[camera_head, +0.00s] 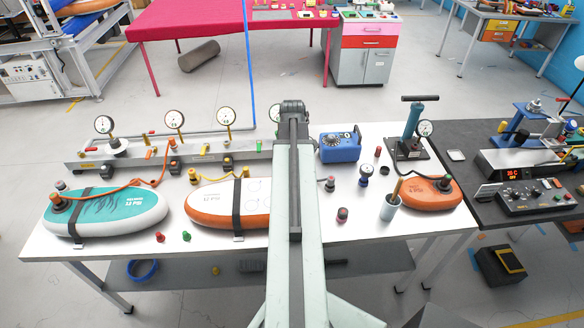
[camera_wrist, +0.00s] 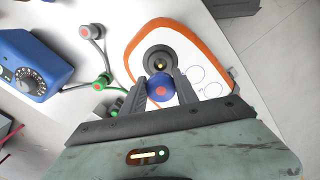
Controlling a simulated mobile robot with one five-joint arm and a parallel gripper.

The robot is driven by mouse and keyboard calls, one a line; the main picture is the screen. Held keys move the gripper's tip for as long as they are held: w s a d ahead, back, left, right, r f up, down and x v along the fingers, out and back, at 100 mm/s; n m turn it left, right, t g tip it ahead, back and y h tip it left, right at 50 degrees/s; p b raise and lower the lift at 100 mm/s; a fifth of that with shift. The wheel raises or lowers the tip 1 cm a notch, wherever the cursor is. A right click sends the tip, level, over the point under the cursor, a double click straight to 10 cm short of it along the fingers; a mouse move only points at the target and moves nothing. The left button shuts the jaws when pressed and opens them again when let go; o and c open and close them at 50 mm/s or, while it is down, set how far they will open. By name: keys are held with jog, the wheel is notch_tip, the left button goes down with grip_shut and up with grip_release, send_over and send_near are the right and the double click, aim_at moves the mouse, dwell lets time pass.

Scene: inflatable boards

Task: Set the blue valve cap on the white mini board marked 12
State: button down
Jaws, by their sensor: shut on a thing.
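In the wrist view my gripper (camera_wrist: 161,91) is shut on the blue valve cap (camera_wrist: 158,94), which has a red centre. Just beyond the cap is a dark round valve (camera_wrist: 160,59) with a brassy centre, on a white-topped board (camera_wrist: 190,74) with an orange rim and drawn circles. The cap overlaps the valve's near edge in the picture; I cannot tell its height or whether it touches. No number is readable there. In the head view a white-topped, orange-sided board (camera_head: 222,216) lies strapped on the table, its right end behind my arm. My gripper's fingertips and the cap are hidden there.
A blue box with a dial (camera_head: 340,147) stands right of my arm, near a hand pump (camera_head: 412,135) and a small orange board (camera_head: 430,192). A teal board (camera_head: 105,212) lies at left. Gauges line the back. Loose caps and a cup (camera_head: 389,217) stand around.

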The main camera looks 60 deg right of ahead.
jog(key=shift+s+f+b, duration=0.1)
jog(key=shift+f+b, duration=2.65)
jog(key=shift+f, duration=0.15)
jog(key=shift+f+b, duration=1.3)
jog(key=shift+b, duration=0.05)
jog(key=c, duration=0.9)
grip_release()
jog(key=shift+o, duration=0.2)
notch_tip(320, 180, up, 8)
jog(key=p, duration=0.8)
jog(key=shift+f, duration=0.1)
